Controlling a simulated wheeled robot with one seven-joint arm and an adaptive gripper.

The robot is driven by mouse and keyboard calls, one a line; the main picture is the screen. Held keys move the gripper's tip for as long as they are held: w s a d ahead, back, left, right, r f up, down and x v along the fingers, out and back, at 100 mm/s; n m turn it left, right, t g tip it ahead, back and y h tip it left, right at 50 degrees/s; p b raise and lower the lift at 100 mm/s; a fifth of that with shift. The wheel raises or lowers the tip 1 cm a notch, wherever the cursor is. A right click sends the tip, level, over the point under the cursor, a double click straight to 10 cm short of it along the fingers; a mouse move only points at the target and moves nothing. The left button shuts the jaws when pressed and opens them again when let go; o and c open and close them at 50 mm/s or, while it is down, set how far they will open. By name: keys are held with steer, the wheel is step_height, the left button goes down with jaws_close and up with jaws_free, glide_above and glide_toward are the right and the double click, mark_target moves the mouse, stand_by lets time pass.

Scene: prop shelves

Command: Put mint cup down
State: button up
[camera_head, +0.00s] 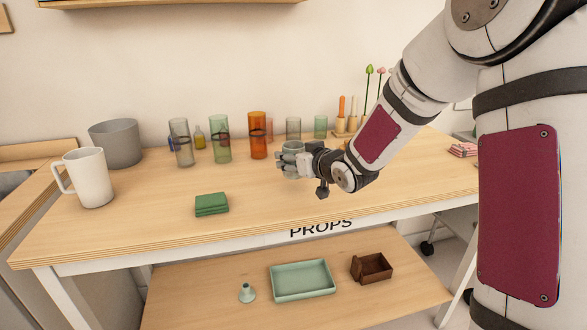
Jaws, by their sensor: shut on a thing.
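My gripper (287,160) reaches in from the right and is low over the middle of the table. It is shut on a small pale green cup, the mint cup (293,147), which is largely hidden by the fingers. The cup looks upright. I cannot tell from this view whether its base touches the wooden tabletop (280,190).
Behind the gripper stand tall clear, green and orange glasses (257,135) and two shorter ones. A green folded cloth or block (211,204) lies front left. A white pitcher (90,178) and grey pot (117,143) stand at left. The front centre tabletop is clear.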

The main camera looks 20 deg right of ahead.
steer(key=shift+w+d+f, duration=0.1)
steer(key=shift+w+d, duration=0.1)
steer(key=shift+w, duration=0.4)
steer(key=shift+w+d+f, duration=0.1)
steer(key=shift+w+d, duration=0.05)
steer(key=shift+w, duration=0.45)
steer(key=shift+f+b, duration=0.6)
steer(key=shift+f, duration=1)
steer(key=shift+f, duration=0.2)
steer(key=o, duration=1.4)
steer(key=shift+r, duration=0.1)
